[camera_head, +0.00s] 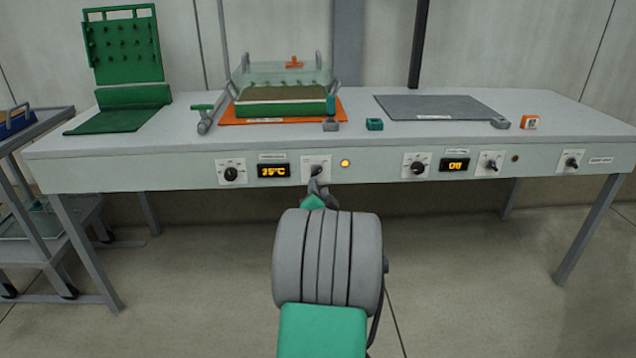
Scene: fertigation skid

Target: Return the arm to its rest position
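My gripper (316,186) is at the front panel of the bench, at the lower part of the small white switch plate (314,162) left of the lit amber lamp (345,163). My grey and green arm reaches forward to it from the bottom of the picture and hides part of the gripper. The fingertips are small here. I cannot tell whether they touch the switch or whether they are open or shut.
On the bench (365,128) stand a clear-covered tray (283,108) on an orange mat (232,119), a grey mat (440,107) and a green pegboard (124,45). A cart (42,147) stands at the left. The floor right of my arm is clear.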

